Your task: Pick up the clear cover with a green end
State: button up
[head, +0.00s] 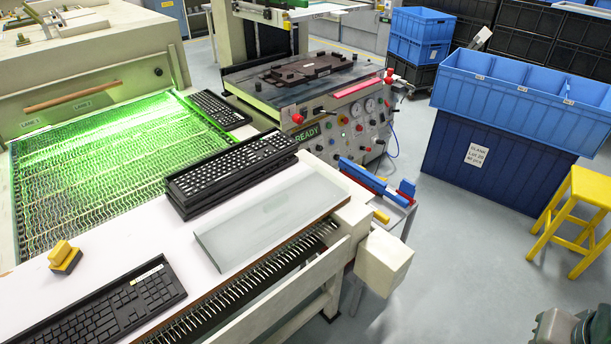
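A clear, pale cover (275,212) lies flat on the white table (140,238), near its front right edge. It is a long, see-through slab with a faint grey-green tint. I cannot make out a distinct green end on it. Nothing is seen lying on top of it. Its back left side is close to a stack of black keyboards (230,165). My gripper's fingers do not show in this view, and nothing is seen touching the cover.
A black keyboard (105,308) and a yellow block (65,256) are on the table's left. A green-lit mesh conveyor (95,160) runs behind. A printing machine (310,85), blue crates (525,85) and a yellow stool (575,215) stand beyond.

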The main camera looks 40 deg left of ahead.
aim_at(234, 235)
jog(key=u, duration=0.7)
jog(key=i, duration=0.8)
jog(key=u, duration=0.9)
jog(key=i, duration=0.55)
jog(key=z, duration=0.05)
